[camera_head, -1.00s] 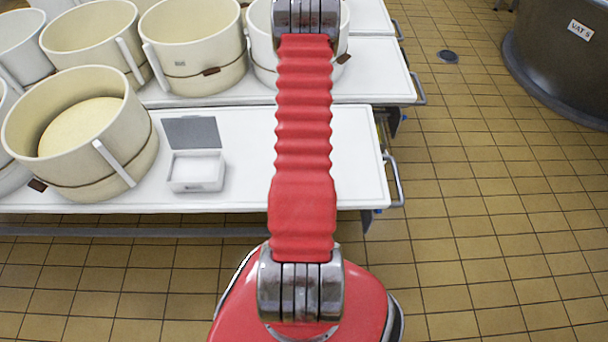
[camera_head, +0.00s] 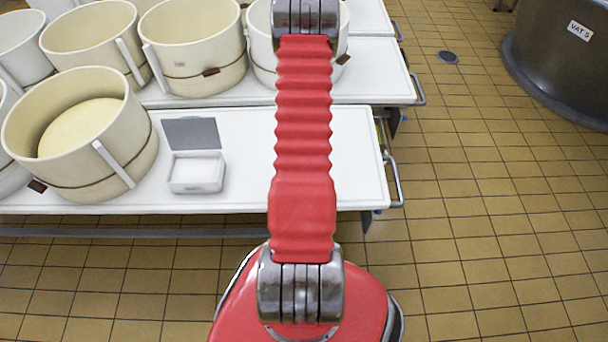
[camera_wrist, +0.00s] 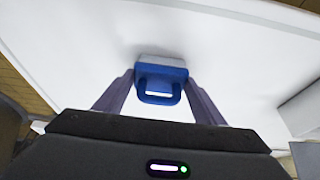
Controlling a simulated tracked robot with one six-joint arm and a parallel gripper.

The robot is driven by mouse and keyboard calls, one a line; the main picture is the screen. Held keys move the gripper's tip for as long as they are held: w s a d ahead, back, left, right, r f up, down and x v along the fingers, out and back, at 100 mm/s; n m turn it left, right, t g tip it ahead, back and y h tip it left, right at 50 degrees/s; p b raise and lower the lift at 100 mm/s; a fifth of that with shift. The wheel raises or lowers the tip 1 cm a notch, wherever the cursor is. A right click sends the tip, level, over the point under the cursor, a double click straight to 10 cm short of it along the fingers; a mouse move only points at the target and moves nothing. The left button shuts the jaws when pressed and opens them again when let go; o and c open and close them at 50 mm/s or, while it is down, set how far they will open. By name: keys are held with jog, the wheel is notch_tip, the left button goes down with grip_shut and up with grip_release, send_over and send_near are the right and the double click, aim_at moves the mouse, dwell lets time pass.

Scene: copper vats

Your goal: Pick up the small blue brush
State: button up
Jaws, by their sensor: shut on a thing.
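The small blue brush (camera_wrist: 160,71) shows in the wrist view, over the white table top. It has a blue body with a loop handle and a pale strip along its far side. My gripper (camera_wrist: 160,83) has one finger on each side of the brush and is shut on it. Whether the brush touches the table or hangs just above it, I cannot tell. In the head view my red arm hides the brush and the gripper.
The white table (camera_head: 250,185) has an open white box (camera_head: 196,172) with a grey lid and a large cream tub (camera_head: 130,165) on its left. More tubs (camera_head: 195,45) stand behind. Tiled floor (camera_head: 480,230) is free on the right, with a dark vat (camera_head: 560,60) beyond.

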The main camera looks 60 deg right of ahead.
jog(key=shift+r, duration=0.15)
notch_tip(320, 180, up, 10)
dwell(0.7)
dwell(0.6)
